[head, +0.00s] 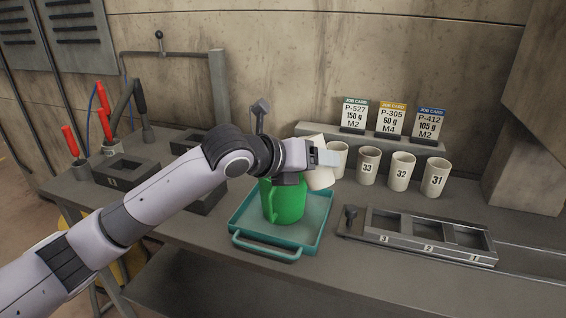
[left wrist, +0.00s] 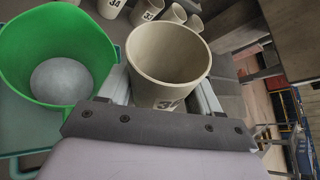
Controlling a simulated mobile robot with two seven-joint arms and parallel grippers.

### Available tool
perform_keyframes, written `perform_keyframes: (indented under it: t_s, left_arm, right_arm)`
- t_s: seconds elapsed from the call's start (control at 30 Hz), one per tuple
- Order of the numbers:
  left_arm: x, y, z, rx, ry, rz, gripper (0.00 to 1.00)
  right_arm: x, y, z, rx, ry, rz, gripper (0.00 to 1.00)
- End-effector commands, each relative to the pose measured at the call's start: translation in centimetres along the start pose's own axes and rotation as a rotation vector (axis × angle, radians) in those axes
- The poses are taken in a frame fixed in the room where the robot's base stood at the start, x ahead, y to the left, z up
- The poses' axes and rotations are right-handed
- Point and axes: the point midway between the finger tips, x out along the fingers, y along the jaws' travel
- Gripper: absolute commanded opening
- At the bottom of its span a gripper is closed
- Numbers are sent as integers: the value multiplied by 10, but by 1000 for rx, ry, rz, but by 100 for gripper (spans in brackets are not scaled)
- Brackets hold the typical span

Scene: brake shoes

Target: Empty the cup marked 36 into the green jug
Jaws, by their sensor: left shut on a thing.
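My left gripper (head: 322,158) is shut on a cream cup (head: 318,179), held just right of the green jug (head: 287,202). In the left wrist view the gripper's fingers (left wrist: 163,90) flank the cup (left wrist: 165,62). Its mouth faces the camera, and I make out no contents in its shaded inside. My right gripper is not in view.
The jug stands in a teal tray (head: 315,240) with a handle at the front. Cups marked 33 (head: 368,167), 32 (head: 401,173) and 31 (head: 434,179) stand to the right, before job cards (head: 392,117). A grey slotted fixture (head: 420,240) lies in front of them.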

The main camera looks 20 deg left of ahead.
Motion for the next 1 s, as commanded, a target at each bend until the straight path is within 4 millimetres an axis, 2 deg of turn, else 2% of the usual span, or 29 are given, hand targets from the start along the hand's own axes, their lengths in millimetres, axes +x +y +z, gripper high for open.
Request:
perform_keyframes:
  t_s: [0.27,0.3,0.6,0.8,1.0]
  left_arm:
    - [3,-9,-13,179,-39,74,30]
    - [8,-5,-22,200,-43,84,30]
    - [26,4,-59,364,-80,153,30]
    - [33,8,-74,446,-99,188,30]
    - [36,9,-80,485,-109,205,30]
  right_arm:
    - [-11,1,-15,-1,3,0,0]
    - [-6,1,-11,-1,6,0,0]
    - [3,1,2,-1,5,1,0]
    - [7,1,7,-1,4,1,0]
    - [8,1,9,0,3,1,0]
